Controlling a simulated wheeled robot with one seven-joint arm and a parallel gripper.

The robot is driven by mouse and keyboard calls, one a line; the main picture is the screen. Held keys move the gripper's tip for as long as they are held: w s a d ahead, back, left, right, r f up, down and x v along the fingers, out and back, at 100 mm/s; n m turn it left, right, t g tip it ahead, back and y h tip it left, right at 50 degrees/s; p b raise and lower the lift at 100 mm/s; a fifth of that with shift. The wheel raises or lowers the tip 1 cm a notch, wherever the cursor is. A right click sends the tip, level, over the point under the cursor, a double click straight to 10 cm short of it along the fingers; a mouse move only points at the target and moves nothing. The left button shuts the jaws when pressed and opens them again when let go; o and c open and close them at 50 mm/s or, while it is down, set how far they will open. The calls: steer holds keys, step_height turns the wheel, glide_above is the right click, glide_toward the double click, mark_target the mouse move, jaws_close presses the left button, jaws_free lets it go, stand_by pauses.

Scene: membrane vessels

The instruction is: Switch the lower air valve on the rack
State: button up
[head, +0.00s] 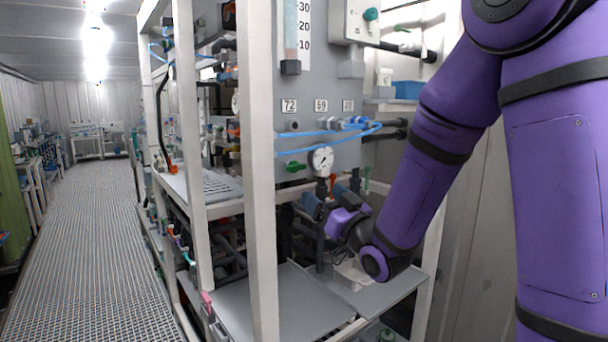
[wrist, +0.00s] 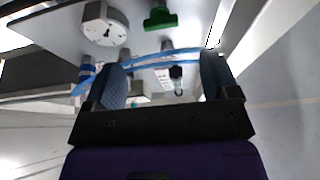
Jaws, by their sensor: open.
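The rack panel (head: 345,100) carries a small green valve handle (head: 295,167), left of a round white gauge (head: 321,159) and below blue hoses. In the wrist view the green handle (wrist: 160,17) is at the top, beside the gauge (wrist: 104,25), beyond the fingertips. Which valve is the lower air valve cannot be told for sure. My gripper (head: 332,202) is below the gauge, in front of the panel. In the wrist view my gripper (wrist: 162,68) is open, its fingers apart with nothing clearly held. Its contact with the fittings cannot be told.
Blue hoses (wrist: 150,60) cross just beyond the fingers, with a small black fitting (wrist: 177,73) among them. A white rack post (head: 262,170) stands left of my gripper. A grey shelf (head: 300,300) and a small tray (head: 352,275) lie below. The grated aisle (head: 90,230) is clear.

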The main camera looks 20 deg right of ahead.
mark_target(298, 170)
steer(key=x, duration=1)
steer(key=shift+w+r, duration=0.2)
steer(key=shift+w, duration=0.1)
steer(key=c, duration=0.9)
